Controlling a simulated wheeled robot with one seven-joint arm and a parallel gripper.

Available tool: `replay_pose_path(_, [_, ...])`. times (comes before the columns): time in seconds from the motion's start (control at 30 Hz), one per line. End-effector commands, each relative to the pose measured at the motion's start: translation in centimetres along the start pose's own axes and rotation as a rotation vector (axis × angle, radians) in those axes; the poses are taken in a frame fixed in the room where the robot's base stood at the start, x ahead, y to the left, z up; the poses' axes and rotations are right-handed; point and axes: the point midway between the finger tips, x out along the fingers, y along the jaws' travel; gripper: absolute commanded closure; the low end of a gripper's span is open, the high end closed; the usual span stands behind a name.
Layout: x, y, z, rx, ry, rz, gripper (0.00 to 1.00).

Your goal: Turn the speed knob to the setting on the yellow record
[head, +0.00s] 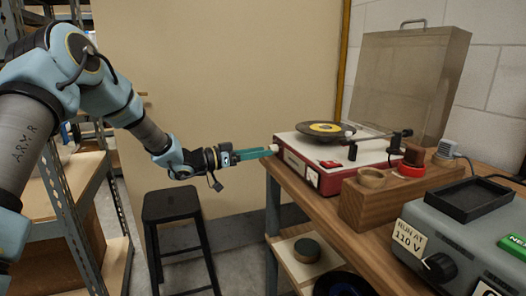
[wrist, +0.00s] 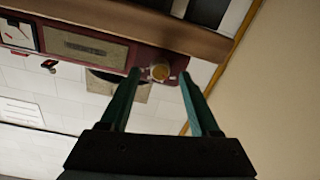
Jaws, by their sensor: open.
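The record player (head: 330,180) is a red and white box at the back of the wooden bench. A black record with a yellow label (head: 325,128) lies on its platter; any print on the label is too small to read. A small pale round knob (wrist: 160,72) sits on the red front, beyond one end of the grille; it also shows in the head view (head: 274,147). My gripper (head: 266,152) is open, with its green fingers reaching to the knob. In the wrist view the knob shows between the fingertips; I cannot tell whether they touch it.
A wooden block (head: 385,206) with round items stands before the player. A grey unit (head: 462,243) marked "RUN AT 110 V" has its own black knob (head: 439,267). A clear lid (head: 410,80) stands behind. A black stool (head: 171,205) is below my arm.

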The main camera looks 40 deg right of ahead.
Motion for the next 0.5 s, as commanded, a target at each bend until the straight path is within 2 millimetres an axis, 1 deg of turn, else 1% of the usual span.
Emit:
replay_pose_path(0.1, [1.1,0.0,0.0,-0.001,0.000,0.000,0.37])
replay_pose_path(0.2, [1.5,0.0,0.0,-0.001,0.000,-0.001,0.37])
replay_pose_path(0.47, [1.6,0.0,0.0,-0.001,0.000,-0.002,0.37])
replay_pose_path(0.5, [1.6,0.0,0.0,-0.001,0.000,-0.002,0.40])
